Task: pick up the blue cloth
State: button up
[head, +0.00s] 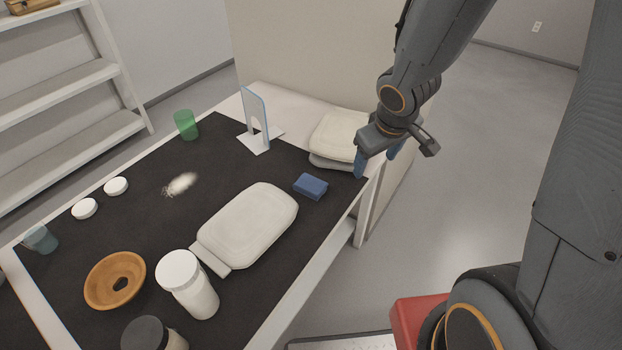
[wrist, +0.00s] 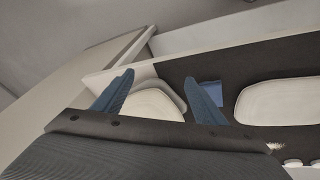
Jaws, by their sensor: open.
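The blue cloth (head: 310,186) is a small folded block lying on the dark mat (head: 235,150), near the table's right edge, just right of a white oblong dish. In the wrist view the blue cloth (wrist: 210,92) shows partly behind one finger. My gripper (head: 375,164) is open and empty, to the right of the cloth and above the table's right corner. In the wrist view my gripper (wrist: 162,92) has its two blue fingers spread wide, with pale stacked dishes between and beyond them.
The white oblong dish (head: 250,222) lies beside the cloth. Pale stacked dishes (head: 335,135) and an upright panel on a stand (head: 256,120) are behind it. A white jar (head: 188,284), orange bowl (head: 115,280) and green cup (head: 186,124) stand farther left. A white shelf (head: 70,112) is at far left.

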jog(key=w+a+n+y+p, duration=0.2)
jog(key=a+n, duration=0.1)
jog(key=a, duration=0.2)
jog(key=n+y, duration=0.2)
jog(key=y, duration=0.1)
send_near(310, 183)
jog(key=x, duration=0.8)
jog(key=shift+b, duration=0.3)
jog(key=c, duration=1.1)
notch_tip(310, 183, up, 10)
jog(key=p, duration=0.3)
